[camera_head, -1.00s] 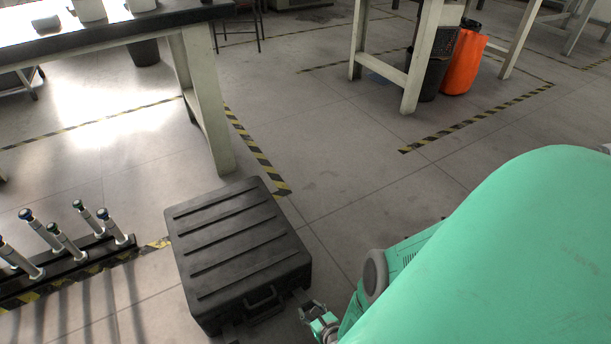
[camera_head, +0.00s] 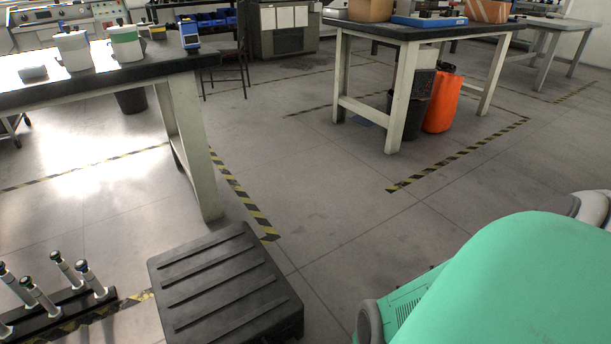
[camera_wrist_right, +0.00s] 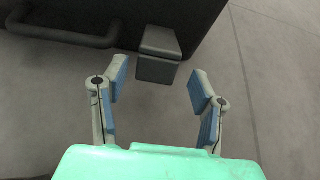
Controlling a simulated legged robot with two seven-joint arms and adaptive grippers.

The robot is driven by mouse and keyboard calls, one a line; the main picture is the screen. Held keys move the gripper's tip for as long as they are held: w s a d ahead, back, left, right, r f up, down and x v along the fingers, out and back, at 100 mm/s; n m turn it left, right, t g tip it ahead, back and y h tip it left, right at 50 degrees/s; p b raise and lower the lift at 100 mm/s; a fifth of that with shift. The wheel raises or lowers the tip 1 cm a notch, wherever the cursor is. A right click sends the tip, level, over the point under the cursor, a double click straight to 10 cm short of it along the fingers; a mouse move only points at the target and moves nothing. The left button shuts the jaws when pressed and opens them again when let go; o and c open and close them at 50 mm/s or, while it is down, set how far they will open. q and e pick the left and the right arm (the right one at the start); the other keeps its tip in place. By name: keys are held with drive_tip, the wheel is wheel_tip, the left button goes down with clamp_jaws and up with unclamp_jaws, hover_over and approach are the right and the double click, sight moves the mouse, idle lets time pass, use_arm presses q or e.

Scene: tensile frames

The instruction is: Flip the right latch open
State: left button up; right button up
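A black ribbed case (camera_head: 225,285) lies on the floor at the bottom centre of the head view, its front side cut off by the frame edge. In the right wrist view the case front (camera_wrist_right: 185,15) shows with its handle (camera_wrist_right: 70,35) at the left. The right latch (camera_wrist_right: 159,55) is a dark block sticking out from the case front. My right gripper (camera_wrist_right: 157,82) is open, its two blue-padded fingers apart with the latch just beyond and between the tips. I see no contact. My left gripper is not in view.
A rack of pipettes (camera_head: 62,308) stands left of the case. A table leg (camera_head: 195,150) rises just behind the case. A second table (camera_head: 400,90) and an orange bin (camera_head: 441,103) stand farther back. The floor between is free.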

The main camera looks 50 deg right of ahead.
drive_tip(key=shift+a, duration=0.1)
drive_tip(key=v, duration=1.2)
